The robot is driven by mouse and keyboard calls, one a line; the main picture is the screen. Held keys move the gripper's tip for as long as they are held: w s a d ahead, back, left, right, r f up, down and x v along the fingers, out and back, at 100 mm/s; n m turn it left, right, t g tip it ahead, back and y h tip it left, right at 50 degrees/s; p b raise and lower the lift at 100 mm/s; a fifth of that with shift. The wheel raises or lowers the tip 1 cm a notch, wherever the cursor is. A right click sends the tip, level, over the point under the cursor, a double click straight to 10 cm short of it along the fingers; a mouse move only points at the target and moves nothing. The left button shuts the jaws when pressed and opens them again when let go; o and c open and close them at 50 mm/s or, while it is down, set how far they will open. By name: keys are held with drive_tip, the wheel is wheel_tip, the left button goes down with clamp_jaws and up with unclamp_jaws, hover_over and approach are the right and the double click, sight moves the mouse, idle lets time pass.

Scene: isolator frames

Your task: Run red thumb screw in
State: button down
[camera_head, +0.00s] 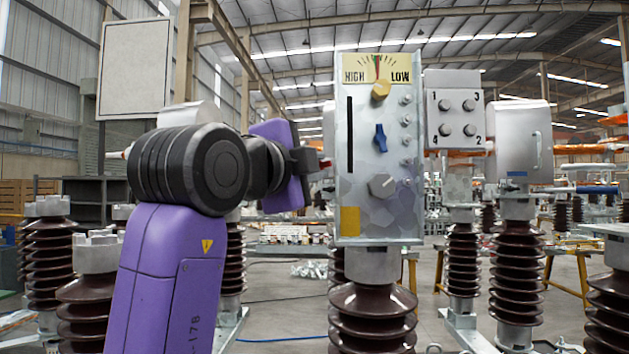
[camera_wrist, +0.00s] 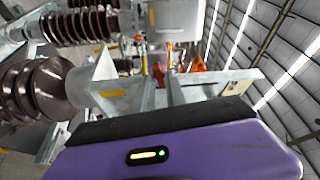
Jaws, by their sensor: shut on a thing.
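My gripper (camera_head: 318,163) reaches in from the left at that side, shut on the screw. Its fingers hide most of the screw, so I cannot tell how deep it sits.
The box front carries a yellow HIGH/LOW gauge (camera_head: 393,68), a blue switch (camera_head: 380,138) and a grey knob (camera_head: 382,186). A numbered panel (camera_head: 455,95) adjoins it on the right. Brown ribbed insulators (camera_head: 372,318) stand below and around.

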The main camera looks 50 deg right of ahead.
drive_tip(key=shift+s+d+r+m+t+y+p, duration=0.1)
drive_tip(key=shift+m+t+y+p, duration=0.45)
drive_tip(key=shift+m+y, duration=1.25)
drive_tip(key=shift+s+d+r+m+t+y+p, duration=0.1)
drive_tip(key=shift+m+t+y+p, duration=0.35)
drive_tip(key=shift+m, duration=2.55)
drive_tip(key=shift+s+r+m+t+y+p, duration=0.15)
drive_tip(key=shift+m+y+p, duration=0.9)
drive_tip(key=shift+m, duration=1.35)
drive_tip(key=shift+w, duration=0.1)
drive_tip(key=c, duration=1.4)
unclamp_jaws()
drive_tip(key=b+v, duration=0.1)
drive_tip(key=v, duration=0.6)
drive_tip(key=shift+s+a+r, duration=0.15)
drive_tip(key=shift+s+a, duration=0.1)
drive_tip(key=shift+a, duration=0.05)
